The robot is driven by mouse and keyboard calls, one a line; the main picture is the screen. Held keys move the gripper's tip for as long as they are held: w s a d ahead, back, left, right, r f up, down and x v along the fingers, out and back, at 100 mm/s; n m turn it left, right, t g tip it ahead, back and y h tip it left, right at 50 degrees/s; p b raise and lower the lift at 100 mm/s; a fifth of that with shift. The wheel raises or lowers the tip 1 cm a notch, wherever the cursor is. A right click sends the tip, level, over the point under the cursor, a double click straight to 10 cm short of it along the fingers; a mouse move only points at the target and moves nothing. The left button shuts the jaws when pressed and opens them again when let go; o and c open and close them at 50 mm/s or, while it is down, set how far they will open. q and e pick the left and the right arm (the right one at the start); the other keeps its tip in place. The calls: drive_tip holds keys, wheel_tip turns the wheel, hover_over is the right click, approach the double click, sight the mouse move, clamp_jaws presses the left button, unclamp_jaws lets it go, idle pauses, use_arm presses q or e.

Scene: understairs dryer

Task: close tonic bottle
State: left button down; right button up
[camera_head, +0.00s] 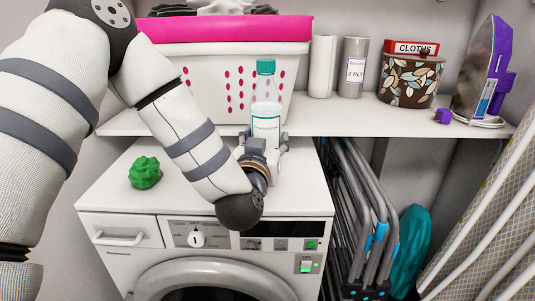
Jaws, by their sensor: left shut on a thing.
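The tonic bottle (266,103) is clear with a white label and stands about upright in front of the laundry basket. A teal cap (265,66) sits at the top of its neck; I cannot tell how tightly it is seated. My left gripper (264,136) is shut on the lower part of the bottle, above the back of the dryer top. The gripper and wrist hide the bottle's base, so I cannot tell whether it touches anything below. My right gripper is out of view.
A white basket (205,85) with a pink rim stands on the shelf (345,116). Paper rolls, a cloths tin (410,82) and an upright iron (482,75) stand to its right. A green lumpy object (145,172) lies on the dryer top (118,197). Folded grey frames (365,215) stand right of the dryer.

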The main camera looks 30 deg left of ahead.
use_arm(q)
drive_tip(key=shift+r, duration=0.3)
drive_tip(key=shift+w+a+f, duration=0.1)
drive_tip(key=shift+f, duration=0.2)
drive_tip(key=f, duration=0.2)
drive_tip(key=f+b, duration=0.1)
drive_tip(key=shift+w+a+f, duration=0.15)
drive_tip(key=shift+w+f, duration=0.05)
drive_tip(key=shift+f, duration=0.2)
drive_tip(key=shift+r, duration=0.15)
drive_tip(key=c, duration=0.6)
unclamp_jaws()
drive_tip(key=shift+f, duration=0.2)
drive_tip(key=shift+s, duration=0.1)
